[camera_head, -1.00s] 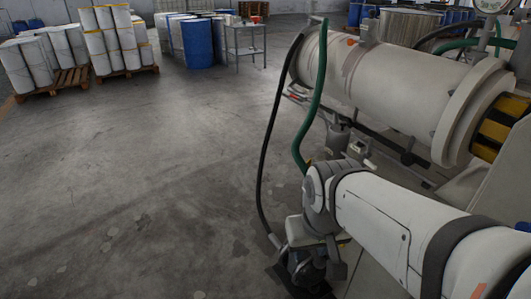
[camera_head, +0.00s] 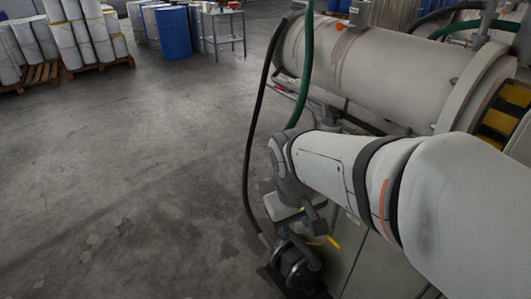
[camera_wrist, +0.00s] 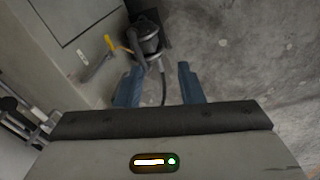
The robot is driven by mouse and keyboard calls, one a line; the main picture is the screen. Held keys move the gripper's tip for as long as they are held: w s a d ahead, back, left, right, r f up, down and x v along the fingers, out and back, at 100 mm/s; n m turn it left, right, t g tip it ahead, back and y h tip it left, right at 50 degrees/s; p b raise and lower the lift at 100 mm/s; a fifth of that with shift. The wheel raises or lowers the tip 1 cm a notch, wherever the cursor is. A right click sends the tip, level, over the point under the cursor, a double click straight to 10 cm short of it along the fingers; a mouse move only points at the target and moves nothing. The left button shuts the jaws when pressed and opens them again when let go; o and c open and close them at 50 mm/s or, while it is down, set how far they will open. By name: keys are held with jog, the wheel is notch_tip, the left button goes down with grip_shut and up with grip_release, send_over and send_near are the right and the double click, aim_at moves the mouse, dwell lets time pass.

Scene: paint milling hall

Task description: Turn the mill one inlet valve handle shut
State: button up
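A small yellow handle (camera_head: 333,242) shows beside the dark pump (camera_head: 297,264) at the foot of the mill, just below my wrist. In the wrist view the yellow handle (camera_wrist: 109,41) stands left of the pump (camera_wrist: 147,36), beyond my fingertips. It looks like a valve lever; I cannot read any label or tell its exact setting. My gripper (camera_wrist: 158,68) is open, its two blue fingers apart with nothing between them. The handle lies ahead and left of the left finger, not touching it. In the head view my arm hides part of the handle's surroundings.
The large pale mill cylinder (camera_head: 375,70) lies at the upper right. A black hose (camera_head: 249,150) and a green hose (camera_head: 304,75) hang near my wrist. A grey cabinet wall (camera_wrist: 50,60) is close on the left in the wrist view. Open concrete floor (camera_head: 130,170) lies left.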

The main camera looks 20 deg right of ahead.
jog(key=w+d+f+n+g+h+b, duration=0.2)
jog(key=w+d+f+n+h+b, duration=0.3)
jog(key=w+f, duration=0.35)
jog(key=w+d+f+n+g+h+b, duration=0.1)
jog(key=w+d+f+n+h+b, duration=0.45)
jog(key=w+f, duration=0.3)
jog(key=w+a+f+n+t+h+b, duration=0.1)
jog(key=w+f+n+t+h+b, duration=0.55)
jog(key=w+f, duration=0.85)
jog(key=shift+n+g, duration=0.6)
jog(key=shift+g, duration=0.35)
jog(key=d, duration=0.2)
jog(key=w+d+b, duration=0.1)
jog(key=d, duration=0.4)
jog(key=shift+w+d, duration=0.1)
jog(key=shift+w, duration=0.2)
jog(key=shift+c, duration=0.3)
grip_shut()
